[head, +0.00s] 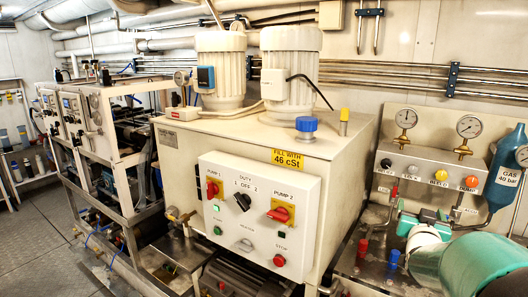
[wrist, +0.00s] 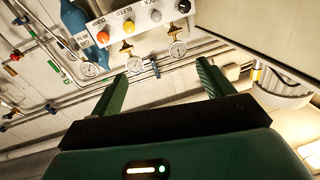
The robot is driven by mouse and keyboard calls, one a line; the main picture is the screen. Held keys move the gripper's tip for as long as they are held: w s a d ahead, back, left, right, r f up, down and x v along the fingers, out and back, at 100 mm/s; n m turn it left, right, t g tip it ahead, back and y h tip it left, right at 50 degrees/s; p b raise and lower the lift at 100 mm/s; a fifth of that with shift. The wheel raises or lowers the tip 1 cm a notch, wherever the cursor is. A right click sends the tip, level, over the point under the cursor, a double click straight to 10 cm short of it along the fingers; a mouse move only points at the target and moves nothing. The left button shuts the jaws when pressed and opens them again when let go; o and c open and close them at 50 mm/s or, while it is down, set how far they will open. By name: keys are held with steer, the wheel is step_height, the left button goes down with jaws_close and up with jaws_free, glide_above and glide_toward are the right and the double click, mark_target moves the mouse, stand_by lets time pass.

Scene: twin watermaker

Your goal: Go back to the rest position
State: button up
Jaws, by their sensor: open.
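My gripper (wrist: 168,72) shows in the wrist view with its two green fingers spread wide apart. Nothing is between the fingers, and they touch nothing that I can see. Beyond them, upside down in that view, is the gauge panel (wrist: 112,22) with its coloured knobs and several gauges. In the head view the same kind of panel (head: 415,165) stands at the right. Green and teal parts of my arm (head: 470,262) fill the lower right corner there.
A cream tank (head: 335,150) with two motors and a white pump control box (head: 262,222) fills the middle. A blue gas bottle (head: 506,165) stands at the right, near my arm. Red and blue caps (head: 393,258) sit below the panel. Open floor (head: 35,235) lies at the left.

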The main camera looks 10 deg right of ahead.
steer(key=s+a+n+g+y, duration=0.25)
steer(key=a+y, duration=0.25)
steer(key=a, duration=0.8)
steer(key=s+a+f+n+g+y, duration=0.2)
steer(key=s+a+f+g, duration=0.1)
steer(key=s+a, duration=0.6)
steer(key=s+a+f+n+g+y, duration=0.2)
steer(key=s+a+f+n+g, duration=0.1)
steer(key=s+a, duration=0.7)
steer(key=shift+s+a+g+y, duration=0.15)
steer(key=shift+s+g+y, duration=0.3)
steer(key=shift+s, duration=0.6)
